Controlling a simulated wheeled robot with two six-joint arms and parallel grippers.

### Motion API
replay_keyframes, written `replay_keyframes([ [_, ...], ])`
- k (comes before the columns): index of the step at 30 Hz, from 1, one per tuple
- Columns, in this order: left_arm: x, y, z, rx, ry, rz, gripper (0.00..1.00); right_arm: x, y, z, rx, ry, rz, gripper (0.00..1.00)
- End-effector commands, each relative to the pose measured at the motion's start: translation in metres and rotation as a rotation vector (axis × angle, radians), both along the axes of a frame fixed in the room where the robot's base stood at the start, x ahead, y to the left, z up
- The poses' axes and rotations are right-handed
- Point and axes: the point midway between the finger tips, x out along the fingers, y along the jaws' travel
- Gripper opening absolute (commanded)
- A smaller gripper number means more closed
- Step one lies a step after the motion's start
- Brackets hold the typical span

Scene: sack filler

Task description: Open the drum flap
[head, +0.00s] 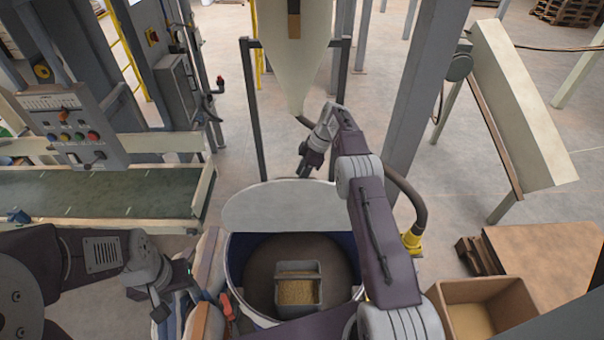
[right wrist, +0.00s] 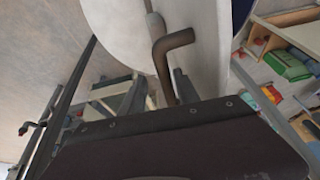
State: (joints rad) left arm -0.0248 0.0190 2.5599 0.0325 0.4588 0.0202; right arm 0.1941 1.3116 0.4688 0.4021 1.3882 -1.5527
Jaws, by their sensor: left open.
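The blue drum (head: 237,262) stands at the bottom centre of the head view. A pale grey rounded flap (head: 270,207) stands raised at its far side, and the front of the drum is uncovered. A grey bin of grain (head: 298,290) shows inside. My right gripper (head: 305,170) is just beyond the flap's far edge; its jaw gap is unclear. In the right wrist view a bent brown handle (right wrist: 172,48) shows against pale surfaces; I cannot tell whether the gripper touches it. My left gripper (head: 160,303) is open, left of the drum.
A pale hopper (head: 292,60) hangs behind the drum between dark posts. A control panel (head: 72,125) and a green conveyor (head: 95,195) are at left. Sacks (head: 208,262) lie beside the drum's left side. A brown crate (head: 480,300) and a grey column (head: 422,85) are at right.

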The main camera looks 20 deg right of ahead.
Motion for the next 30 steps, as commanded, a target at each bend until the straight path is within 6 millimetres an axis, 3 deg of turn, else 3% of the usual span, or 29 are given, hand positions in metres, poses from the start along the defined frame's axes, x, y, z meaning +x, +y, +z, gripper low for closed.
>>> replay_keyframes([
  [8, 0.0, 0.0, -0.011, 0.0, 0.0, 0.0, 0.48, 0.001, -0.002, 0.019, 0.0, -0.003, 0.0, 0.38],
  [9, 0.0, 0.0, 0.008, 0.0, 0.001, 0.0, 0.48, 0.001, -0.002, 0.034, 0.0, -0.002, -0.002, 0.38],
  [12, 0.0, 0.0, 0.025, 0.0, -0.001, 0.0, 0.48, 0.002, -0.004, 0.048, 0.001, -0.002, -0.003, 0.38],
  [14, 0.001, 0.0, 0.001, 0.0, -0.002, 0.0, 0.48, 0.001, -0.006, 0.034, 0.001, -0.002, -0.003, 0.38],
  [16, 0.0, 0.0, -0.012, 0.0, 0.0, 0.0, 0.48, -0.001, -0.008, 0.035, 0.001, -0.003, -0.002, 0.38],
  [25, 0.0, 0.0, -0.066, 0.0, 0.0, 0.0, 0.48, -0.016, -0.019, 0.044, 0.001, -0.004, -0.002, 0.38],
  [30, 0.0, 0.0, -0.095, 0.0, 0.0, 0.0, 0.48, -0.035, -0.035, 0.059, 0.001, -0.004, -0.004, 0.38],
])
